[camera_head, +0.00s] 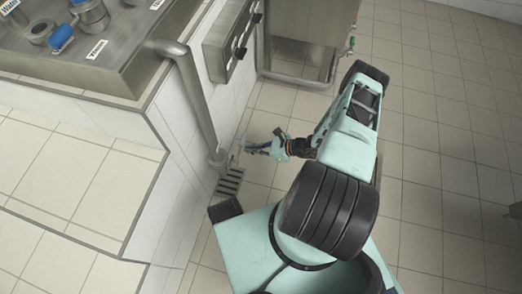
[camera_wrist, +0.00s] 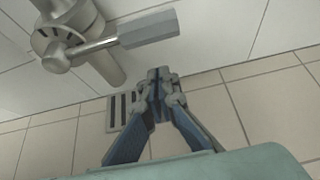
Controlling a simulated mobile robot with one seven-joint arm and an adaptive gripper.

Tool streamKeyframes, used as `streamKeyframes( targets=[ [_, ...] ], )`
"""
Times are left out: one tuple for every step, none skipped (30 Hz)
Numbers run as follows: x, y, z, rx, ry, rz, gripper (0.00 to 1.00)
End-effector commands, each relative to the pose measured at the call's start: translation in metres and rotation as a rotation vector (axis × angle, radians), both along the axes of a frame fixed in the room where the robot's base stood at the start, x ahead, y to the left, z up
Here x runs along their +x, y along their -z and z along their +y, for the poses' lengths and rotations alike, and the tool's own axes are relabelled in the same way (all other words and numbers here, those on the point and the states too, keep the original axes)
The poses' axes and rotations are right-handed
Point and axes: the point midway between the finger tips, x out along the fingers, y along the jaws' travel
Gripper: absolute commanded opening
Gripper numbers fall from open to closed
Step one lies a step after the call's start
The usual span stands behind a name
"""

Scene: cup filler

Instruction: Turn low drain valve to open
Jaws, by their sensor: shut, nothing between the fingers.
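The low drain valve (camera_wrist: 62,50) is at the upper left of the wrist view. It is a metal fitting with a round slotted disc on a pipe. Its lever has a grey grip (camera_wrist: 150,29) and points right, slightly up, across the pipe. My gripper (camera_wrist: 158,74) is shut and empty, below the grip in that view and apart from it. In the head view my gripper (camera_head: 246,147) is low beside the foot of the drain pipe (camera_head: 198,105). The valve (camera_head: 218,158) is small there, and its lever is not clear.
A slotted floor drain grate (camera_head: 230,182) lies below the pipe. A white tiled wall (camera_head: 170,120) stands behind the pipe. A steel counter (camera_head: 125,70) is above it. A metal cabinet frame (camera_head: 300,75) stands farther back.

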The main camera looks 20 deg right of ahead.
Motion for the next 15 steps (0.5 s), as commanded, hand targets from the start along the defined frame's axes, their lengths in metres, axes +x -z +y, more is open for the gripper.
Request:
streamKeyframes(
  targets=[
    [0.003,-0.011,-0.003,-0.004,0.003,-0.004,0.00],
    [0.003,-0.014,-0.003,-0.005,0.003,-0.004,0.00],
    [0.003,-0.018,-0.002,-0.005,0.003,-0.003,0.00],
    [0.004,-0.020,-0.002,-0.005,0.003,-0.003,0.00],
    [0.004,-0.023,-0.001,-0.005,0.003,-0.003,0.00],
    [0.004,-0.026,0.000,-0.004,0.002,-0.003,0.00],
    [0.004,-0.027,0.000,-0.004,0.002,-0.003,0.00],
    [0.004,-0.029,0.000,-0.004,0.002,-0.003,0.00],
    [0.004,-0.031,0.000,-0.004,0.002,-0.003,0.00],
    [0.005,-0.032,0.001,-0.004,0.002,-0.003,0.00],
    [0.005,-0.032,0.001,-0.004,0.002,-0.003,0.00],
    [0.005,-0.033,0.001,-0.004,0.002,-0.003,0.00],
    [0.005,-0.033,0.001,-0.004,0.002,-0.003,0.00],
    [0.005,-0.033,0.001,-0.004,0.002,-0.003,0.00],
    [0.005,-0.034,0.001,-0.004,0.002,-0.003,0.00]
  ],
)
